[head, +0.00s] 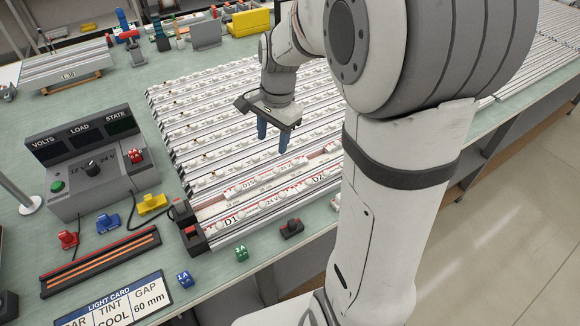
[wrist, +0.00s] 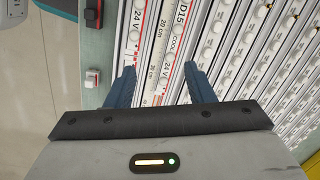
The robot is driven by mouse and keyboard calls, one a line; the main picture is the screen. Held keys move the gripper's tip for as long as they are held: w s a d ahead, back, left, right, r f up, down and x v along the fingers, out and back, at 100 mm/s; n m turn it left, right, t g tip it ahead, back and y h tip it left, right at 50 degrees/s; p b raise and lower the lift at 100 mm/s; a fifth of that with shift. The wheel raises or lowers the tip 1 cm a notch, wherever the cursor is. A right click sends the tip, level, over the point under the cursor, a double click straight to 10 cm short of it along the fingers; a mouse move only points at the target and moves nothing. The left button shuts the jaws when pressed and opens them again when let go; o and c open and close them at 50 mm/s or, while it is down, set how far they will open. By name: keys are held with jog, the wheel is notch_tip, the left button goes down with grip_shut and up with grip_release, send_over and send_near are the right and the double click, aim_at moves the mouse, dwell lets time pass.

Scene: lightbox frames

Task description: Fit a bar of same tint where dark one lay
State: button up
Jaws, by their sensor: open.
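My gripper (head: 273,142) is open and empty above the front rows of light bars, its blue fingers pointing down. The front-most row has a bar labelled D1 (head: 232,219) and a D2 label farther right.
A meter box (head: 92,170) with volts, load and state displays stands left. Small coloured blocks, a blue one (head: 185,279) among them, and a dark tray (head: 100,262) with orange strips lie in front. Several bar rows fill the bench behind. My arm hides the right side.

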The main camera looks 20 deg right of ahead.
jog(key=s+r+n+t+h, duration=0.1)
jog(key=s+r+n, duration=0.3)
jog(key=s+n, duration=0.8)
jog(key=s+t, duration=0.1)
jog(key=s, duration=0.3)
jog(key=shift+s+a+t, duration=0.3)
jog(key=shift+s+t, duration=0.05)
jog(key=shift+t, duration=0.05)
dwell(1.0)
jog(key=shift+c, duration=0.2)
